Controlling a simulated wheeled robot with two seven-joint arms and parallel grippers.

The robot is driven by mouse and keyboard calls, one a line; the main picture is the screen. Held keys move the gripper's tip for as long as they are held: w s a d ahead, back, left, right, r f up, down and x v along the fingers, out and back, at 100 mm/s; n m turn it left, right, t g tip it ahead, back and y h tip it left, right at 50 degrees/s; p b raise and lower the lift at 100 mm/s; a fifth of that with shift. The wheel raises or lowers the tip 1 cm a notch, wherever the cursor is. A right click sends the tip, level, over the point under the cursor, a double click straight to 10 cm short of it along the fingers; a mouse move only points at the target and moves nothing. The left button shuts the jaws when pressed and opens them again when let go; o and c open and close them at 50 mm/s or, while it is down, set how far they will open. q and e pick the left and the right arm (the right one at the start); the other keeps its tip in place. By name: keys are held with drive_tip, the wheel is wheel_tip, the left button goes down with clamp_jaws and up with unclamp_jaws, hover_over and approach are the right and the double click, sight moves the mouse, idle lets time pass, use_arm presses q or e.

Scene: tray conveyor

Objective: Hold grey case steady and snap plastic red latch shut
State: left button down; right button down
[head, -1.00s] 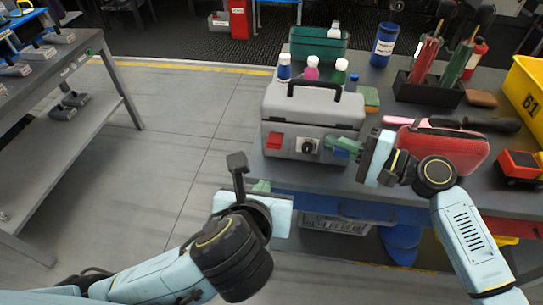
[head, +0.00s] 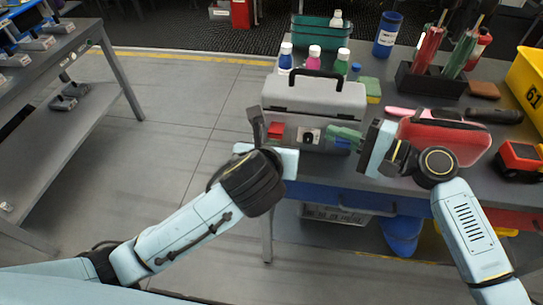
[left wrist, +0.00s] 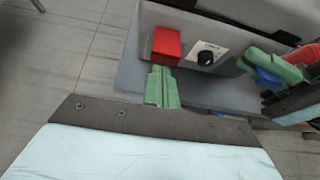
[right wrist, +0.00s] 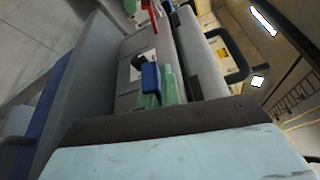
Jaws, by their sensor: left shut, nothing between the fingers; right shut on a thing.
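The grey case (head: 313,98) stands upright on the workbench, lid down, black handle on top. On its front are the red latch (head: 276,131), a dark dial on a white plate (head: 308,135) and a blue latch (head: 343,143). The red latch (left wrist: 166,45) shows clearly in the left wrist view. My left gripper (left wrist: 162,87) is shut and empty, its green fingertips just below the red latch; I cannot tell whether they touch it. My right gripper (head: 346,138) is shut on the blue latch, which also shows between its fingers in the right wrist view (right wrist: 151,78).
Several bottles (head: 314,57) and a green bin (head: 320,32) stand behind the case. A red pouch (head: 445,135) lies close to my right gripper. A black tool holder (head: 432,80) and a yellow bin (head: 530,85) are further right.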

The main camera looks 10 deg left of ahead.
sight(274, 125)
use_arm(q)
drive_tip(key=shift+w+r, duration=0.1)
drive_tip(key=shift+r, duration=0.5)
use_arm(e)
drive_tip(key=shift+r, duration=0.15)
idle(0.3)
use_arm(q)
drive_tip(key=shift+w+r, duration=0.15)
drive_tip(key=shift+r, duration=0.6)
drive_tip(key=shift+w+r, duration=0.35)
drive_tip(key=shift+r, duration=0.2)
drive_tip(key=shift+w+r, duration=0.3)
drive_tip(key=shift+r, duration=0.35)
drive_tip(key=shift+r, duration=0.65)
drive_tip(key=shift+s, duration=0.1)
